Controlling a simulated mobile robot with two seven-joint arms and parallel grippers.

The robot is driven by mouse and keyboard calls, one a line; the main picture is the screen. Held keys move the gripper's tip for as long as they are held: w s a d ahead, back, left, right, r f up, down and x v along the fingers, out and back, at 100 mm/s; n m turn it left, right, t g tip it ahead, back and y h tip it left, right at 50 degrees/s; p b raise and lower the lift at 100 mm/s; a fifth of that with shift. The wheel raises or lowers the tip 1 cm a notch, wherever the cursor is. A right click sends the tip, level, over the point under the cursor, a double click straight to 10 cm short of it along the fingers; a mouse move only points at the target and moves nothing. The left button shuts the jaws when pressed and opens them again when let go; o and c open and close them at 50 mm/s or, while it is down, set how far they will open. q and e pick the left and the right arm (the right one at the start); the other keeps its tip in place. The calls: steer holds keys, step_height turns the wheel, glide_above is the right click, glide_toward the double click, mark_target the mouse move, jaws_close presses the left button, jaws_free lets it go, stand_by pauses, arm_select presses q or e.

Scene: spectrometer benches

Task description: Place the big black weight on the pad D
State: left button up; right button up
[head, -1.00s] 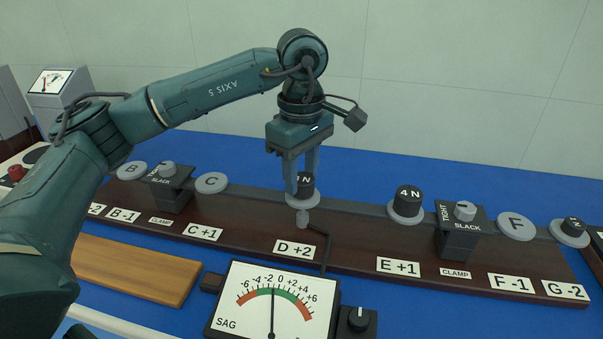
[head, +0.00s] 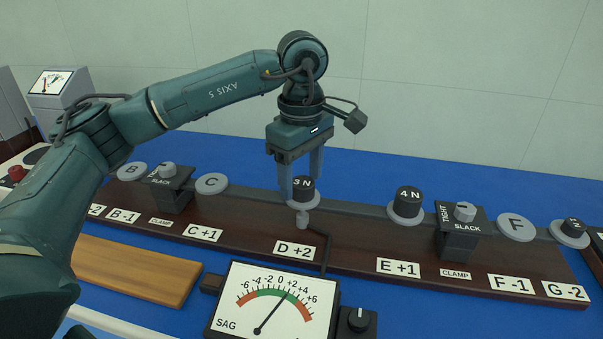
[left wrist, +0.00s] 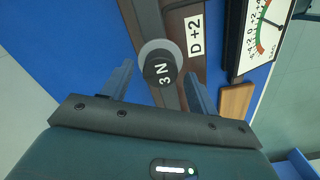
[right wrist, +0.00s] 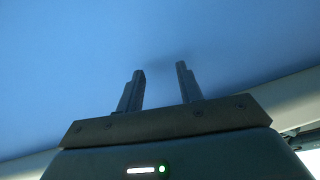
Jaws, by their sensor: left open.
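A black weight marked 3 N (head: 303,188) stands upright on the pad above the D +2 label (head: 297,250). In the left wrist view the 3 N weight (left wrist: 160,70) sits on the round grey pad D (left wrist: 150,47), which is mostly covered. My left gripper (head: 301,190) is open, its fingers on either side of the weight, apparently not gripping it. A larger black weight marked 4 N (head: 408,201) stands on the pad above the E +1 label (head: 398,267). My right gripper (right wrist: 160,75) is open and empty in its wrist view.
Pads C (head: 211,183), B (head: 132,171) and F (head: 516,226) are bare. Clamps (head: 460,228) rise beside the beam. The SAG dial (head: 272,302) and a wooden board (head: 135,268) lie in front.

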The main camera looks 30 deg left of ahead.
mark_target(301, 181)
arm_select(q)
step_height(301, 181, up, 12)
steer(key=p, duration=0.1)
steer(key=shift+p, duration=0.3)
